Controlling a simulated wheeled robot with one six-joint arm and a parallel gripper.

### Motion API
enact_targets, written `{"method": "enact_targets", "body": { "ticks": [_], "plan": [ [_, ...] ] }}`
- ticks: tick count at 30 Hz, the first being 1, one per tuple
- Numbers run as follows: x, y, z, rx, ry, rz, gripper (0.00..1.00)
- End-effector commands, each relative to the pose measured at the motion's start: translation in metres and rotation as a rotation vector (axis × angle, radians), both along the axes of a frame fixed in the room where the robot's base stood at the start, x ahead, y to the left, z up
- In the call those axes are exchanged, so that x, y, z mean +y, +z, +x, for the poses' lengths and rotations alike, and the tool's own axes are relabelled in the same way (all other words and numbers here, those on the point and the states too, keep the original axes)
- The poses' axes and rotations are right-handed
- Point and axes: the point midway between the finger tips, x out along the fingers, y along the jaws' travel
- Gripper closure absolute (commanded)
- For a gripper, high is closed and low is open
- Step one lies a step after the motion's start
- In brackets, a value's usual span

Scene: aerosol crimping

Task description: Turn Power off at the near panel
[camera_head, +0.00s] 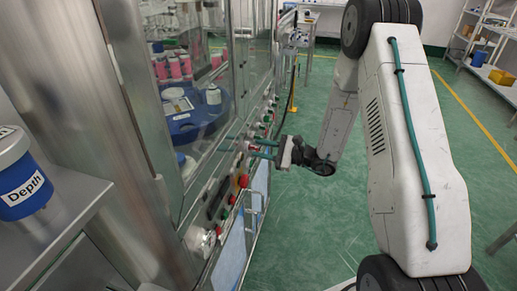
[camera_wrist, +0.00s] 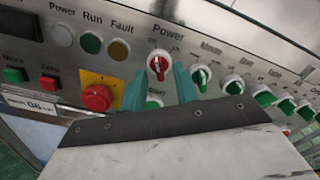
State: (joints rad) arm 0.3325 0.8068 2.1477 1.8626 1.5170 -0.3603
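The near panel (camera_head: 222,205) runs along the front of the machine. In the wrist view, a red switch knob on a white base (camera_wrist: 158,65) sits just below the "Power" label. My gripper (camera_wrist: 160,72) has its two teal fingers apart, one on each side of this knob; I cannot tell whether they touch it. The knob's exact setting is unclear.
A red emergency button (camera_wrist: 97,97) on a yellow plate is left of the fingers. Power, Run and Fault lamps (camera_wrist: 90,43) are above it. A green knob (camera_wrist: 153,103) shows between the fingers, and several green knobs (camera_wrist: 264,97) run right. Green floor (camera_head: 320,220) is clear.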

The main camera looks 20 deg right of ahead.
Motion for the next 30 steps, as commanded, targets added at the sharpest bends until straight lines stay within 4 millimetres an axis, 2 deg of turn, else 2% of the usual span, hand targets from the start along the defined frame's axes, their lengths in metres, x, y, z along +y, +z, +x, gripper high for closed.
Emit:
{"method": "enact_targets", "body": {
  "ticks": [6, 12, 30],
  "plan": [
    [-0.033, 0.0, -0.022, 0.001, -0.004, -0.001, 0.7],
    [-0.05, 0.0, -0.036, -0.001, -0.002, 0.0, 0.7],
    [-0.053, -0.001, -0.038, 0.017, 0.0, 0.005, 0.7]
  ]
}}
